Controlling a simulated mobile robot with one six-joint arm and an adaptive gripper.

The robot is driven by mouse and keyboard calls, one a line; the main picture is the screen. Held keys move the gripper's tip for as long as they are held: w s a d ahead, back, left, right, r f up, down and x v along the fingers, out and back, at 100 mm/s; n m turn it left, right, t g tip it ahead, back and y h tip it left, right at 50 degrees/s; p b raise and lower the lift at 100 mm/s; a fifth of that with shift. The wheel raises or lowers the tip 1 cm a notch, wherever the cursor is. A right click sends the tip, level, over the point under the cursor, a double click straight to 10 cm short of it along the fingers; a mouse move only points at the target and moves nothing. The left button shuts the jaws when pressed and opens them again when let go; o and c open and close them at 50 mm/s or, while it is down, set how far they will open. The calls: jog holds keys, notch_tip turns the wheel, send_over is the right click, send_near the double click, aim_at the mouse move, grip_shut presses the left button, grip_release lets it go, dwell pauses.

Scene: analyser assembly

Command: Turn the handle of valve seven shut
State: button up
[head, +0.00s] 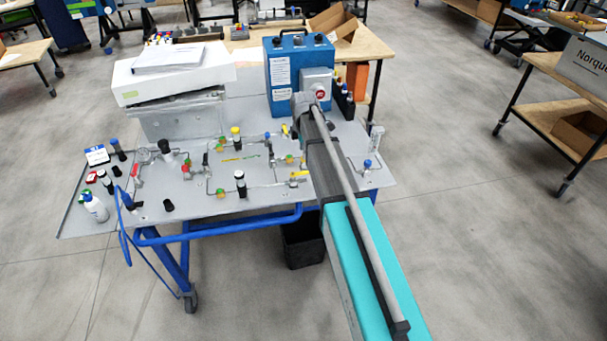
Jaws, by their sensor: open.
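Several small valves sit in the pipework on the grey panel (255,200) of the cart. No valve number is readable, so I cannot tell which one is valve seven. One yellow handle (285,130) shows just left of my arm's end, and another yellow handle (298,175) lies nearer, beside my arm. Red handles (136,171) show on the left part of the panel. My gripper (297,128) is over the right part of the panel, in front of the blue box, close to the far yellow handle. My arm hides most of it; I cannot see contact.
A blue analyser box (284,75) with a red button stands at the back right of the panel. A grey case (180,117) with a white lid and papers stands at the back left. Bottles (95,207) and black caps stand at the left. A black bin (303,245) is below.

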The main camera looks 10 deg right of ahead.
aim_at(303, 172)
jog(key=shift+f+b, duration=4.35)
jog(key=shift+f, duration=0.25)
grip_shut()
